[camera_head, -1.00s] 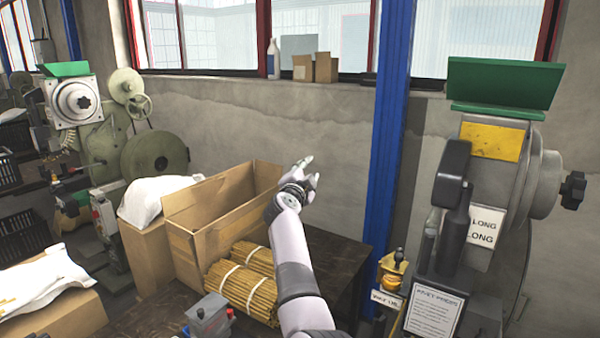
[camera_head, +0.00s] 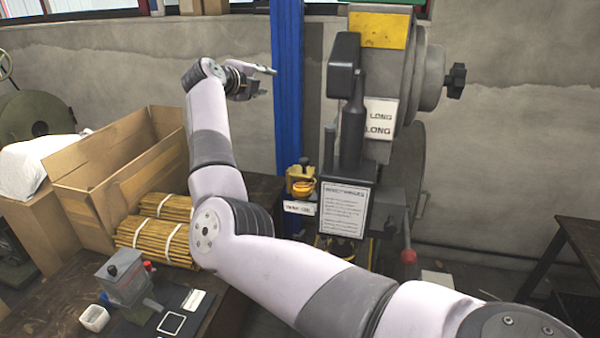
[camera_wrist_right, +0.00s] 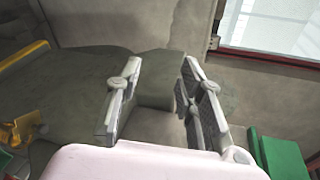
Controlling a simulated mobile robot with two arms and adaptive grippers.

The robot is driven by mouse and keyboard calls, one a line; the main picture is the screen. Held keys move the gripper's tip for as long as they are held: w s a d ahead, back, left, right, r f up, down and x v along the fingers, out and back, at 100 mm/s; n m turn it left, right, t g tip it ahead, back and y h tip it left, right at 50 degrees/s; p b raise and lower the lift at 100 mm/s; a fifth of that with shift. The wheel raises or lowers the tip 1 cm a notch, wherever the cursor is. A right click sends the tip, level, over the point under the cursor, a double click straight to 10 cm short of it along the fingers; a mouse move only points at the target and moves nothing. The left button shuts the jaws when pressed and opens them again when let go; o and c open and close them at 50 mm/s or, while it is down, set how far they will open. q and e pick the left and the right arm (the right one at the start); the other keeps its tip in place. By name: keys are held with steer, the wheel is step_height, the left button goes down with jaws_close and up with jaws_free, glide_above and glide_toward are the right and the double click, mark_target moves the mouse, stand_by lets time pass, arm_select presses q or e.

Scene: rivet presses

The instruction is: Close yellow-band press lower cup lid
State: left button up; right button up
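The press with a yellow plate (camera_head: 378,30) and a "LONG" sign stands right of centre in the head view. A small yellow fitting with an orange cup (camera_head: 303,187) sits low on its left, above a white label. A second yellow part (camera_head: 340,246) shows lower, below the notice sheet, partly hidden by my right arm. I cannot tell a lid's position on either. My right gripper (camera_head: 265,82) is above and left of the orange cup, by the blue post, apart from the press. In the right wrist view its fingers (camera_wrist_right: 160,75) are spread and empty. My left gripper is out of view.
A dark bench on the left holds an open cardboard box (camera_head: 110,190), bundles of rods (camera_head: 155,240) and a small grey device (camera_head: 124,278). The blue post (camera_head: 287,100) stands left of the press. A red-knobbed lever (camera_head: 408,256) is at the press's right. A dark table (camera_head: 580,250) stands far right.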

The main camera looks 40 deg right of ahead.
steer(key=s+a+f+m+g+y+b, duration=0.1)
steer(key=s+f+m+g+y+b, duration=0.1)
steer(key=s+m+y+b, duration=0.4)
steer(key=s+a+f+m+g+y+b, duration=0.1)
steer(key=s+f+m+g+y+b, duration=0.2)
steer(key=s+m, duration=0.65)
arm_select(q)
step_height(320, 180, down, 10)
steer(key=p, duration=0.2)
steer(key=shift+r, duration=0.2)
arm_select(e)
steer(key=shift+n+t+y, duration=0.35)
steer(key=shift+t+y, duration=0.05)
steer(key=shift+t, duration=0.1)
steer(key=x, duration=1)
steer(key=d+x, duration=0.1)
steer(key=x, duration=0.5)
steer(key=shift+s+r, duration=0.15)
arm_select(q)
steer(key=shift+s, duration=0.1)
arm_select(e)
jaws_close()
